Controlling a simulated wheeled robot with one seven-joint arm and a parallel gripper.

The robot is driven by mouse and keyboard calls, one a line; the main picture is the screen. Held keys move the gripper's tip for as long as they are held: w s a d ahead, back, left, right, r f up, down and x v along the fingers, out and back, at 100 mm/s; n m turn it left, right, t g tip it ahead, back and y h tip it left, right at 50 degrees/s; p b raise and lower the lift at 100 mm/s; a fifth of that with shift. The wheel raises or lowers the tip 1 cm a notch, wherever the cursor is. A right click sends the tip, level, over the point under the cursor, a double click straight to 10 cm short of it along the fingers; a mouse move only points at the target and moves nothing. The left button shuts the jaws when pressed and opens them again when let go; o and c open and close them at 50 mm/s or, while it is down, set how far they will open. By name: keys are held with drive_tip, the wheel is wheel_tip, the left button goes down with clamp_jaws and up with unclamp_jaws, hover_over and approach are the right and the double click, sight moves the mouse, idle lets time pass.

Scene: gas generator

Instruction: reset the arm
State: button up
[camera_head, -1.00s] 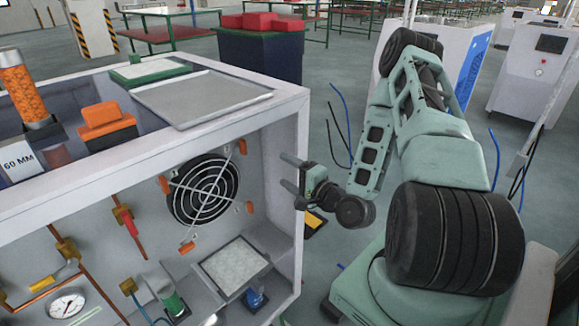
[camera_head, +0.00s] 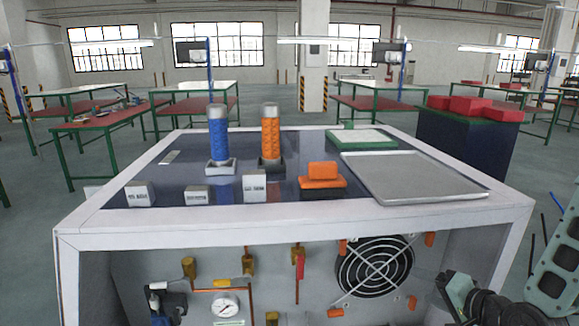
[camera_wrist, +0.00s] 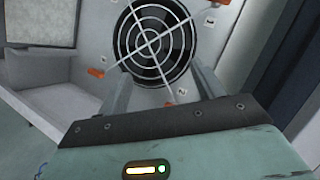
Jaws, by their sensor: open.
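My gripper (camera_wrist: 160,82) is open and empty in the wrist view. Its two fingers reach up on either side of a round fan with a white guard (camera_wrist: 155,38), apart from it as far as I can tell. In the head view my gripper (camera_head: 450,286) is at the lower right edge, to the right of the fan (camera_head: 374,266), inside or in front of the open front of the white generator cabinet (camera_head: 290,226). Part of my arm is cut off at the right border.
On the cabinet top stand a blue cylinder (camera_head: 219,138), an orange cylinder (camera_head: 271,140), an orange block (camera_head: 323,175), a grey tray (camera_head: 412,178) and several white blocks. A pressure gauge (camera_head: 225,306) sits inside. A dark crate with red boxes (camera_head: 466,140) stands behind right.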

drive_tip(key=s+a+r+n+g+h, duration=0.1)
drive_tip(key=s+a+r+n+g, duration=0.15)
drive_tip(key=a+n+g, duration=0.35)
drive_tip(key=s+a+r+n+g+h, duration=0.15)
drive_tip(key=s+a+n, duration=0.25)
drive_tip(key=a, duration=0.4)
drive_tip(key=s+a+r+n+g+h, duration=0.1)
drive_tip(key=s+a+r+n+g, duration=0.1)
drive_tip(key=s, duration=0.7)
drive_tip(key=s+a+r+n+g, duration=0.3)
drive_tip(key=s+a+r+n, duration=0.1)
drive_tip(key=s+r, duration=0.3)
drive_tip(key=s, duration=0.2)
drive_tip(key=shift+s+a+r+n+h, duration=0.25)
drive_tip(key=shift+s+r+n+h, duration=0.05)
drive_tip(key=shift+n+h, duration=0.1)
